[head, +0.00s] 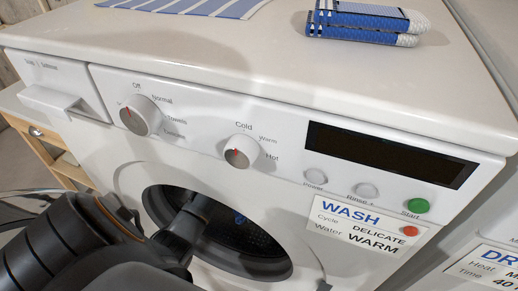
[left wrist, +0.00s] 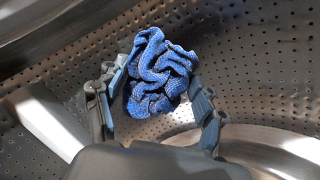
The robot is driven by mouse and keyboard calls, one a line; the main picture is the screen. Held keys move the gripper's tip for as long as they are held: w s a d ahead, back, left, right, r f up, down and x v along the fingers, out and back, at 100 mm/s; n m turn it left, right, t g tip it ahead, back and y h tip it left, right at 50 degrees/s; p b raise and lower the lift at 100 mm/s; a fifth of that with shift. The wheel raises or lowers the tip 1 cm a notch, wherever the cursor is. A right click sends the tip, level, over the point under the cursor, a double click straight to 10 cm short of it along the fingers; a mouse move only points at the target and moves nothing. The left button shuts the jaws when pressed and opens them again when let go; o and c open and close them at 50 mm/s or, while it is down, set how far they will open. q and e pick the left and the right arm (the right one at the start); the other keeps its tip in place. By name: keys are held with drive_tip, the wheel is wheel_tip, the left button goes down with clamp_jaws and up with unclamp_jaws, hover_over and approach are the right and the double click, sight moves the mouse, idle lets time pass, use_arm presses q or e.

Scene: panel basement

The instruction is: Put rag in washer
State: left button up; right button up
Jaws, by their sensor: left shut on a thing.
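The washer (head: 200,160) is white, and its round front opening is uncovered. My left arm reaches in through the opening. In the left wrist view my left gripper (left wrist: 158,105) is shut on a crumpled blue rag (left wrist: 160,72), with a finger on each side of it. Around them is the perforated metal drum (left wrist: 255,60). I cannot tell whether the rag touches the drum wall. In the head view a small bit of blue rag (head: 240,218) shows inside the dark opening, and the fingers are hidden. My right gripper is not in view.
A striped blue and white cloth (head: 190,8) and folded blue and white cloths (head: 365,22) lie on the washer top. A label (head: 362,222) reads WASH, DELICATE, WARM. Knobs and a green start button (head: 416,206) are above the opening. Another labelled machine stands right.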

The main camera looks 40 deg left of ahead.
use_arm(q)
hover_over(247, 230)
drive_tip(key=f, duration=0.5)
drive_tip(key=shift+w+a+f, duration=0.1)
drive_tip(key=shift+w+a, duration=0.1)
drive_tip(key=shift+a, duration=0.1)
drive_tip(key=shift+f, duration=0.35)
drive_tip(key=x, duration=0.3)
drive_tip(key=shift+w+a+f, duration=0.2)
drive_tip(key=shift+a, duration=0.1)
drive_tip(key=shift+f, duration=0.2)
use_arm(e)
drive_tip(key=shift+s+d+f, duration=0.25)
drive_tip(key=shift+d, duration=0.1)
use_arm(q)
drive_tip(key=shift+f+b, duration=0.15)
drive_tip(key=shift+b, duration=0.15)
drive_tip(key=o, duration=1)
drive_tip(key=shift+c, duration=0.2)
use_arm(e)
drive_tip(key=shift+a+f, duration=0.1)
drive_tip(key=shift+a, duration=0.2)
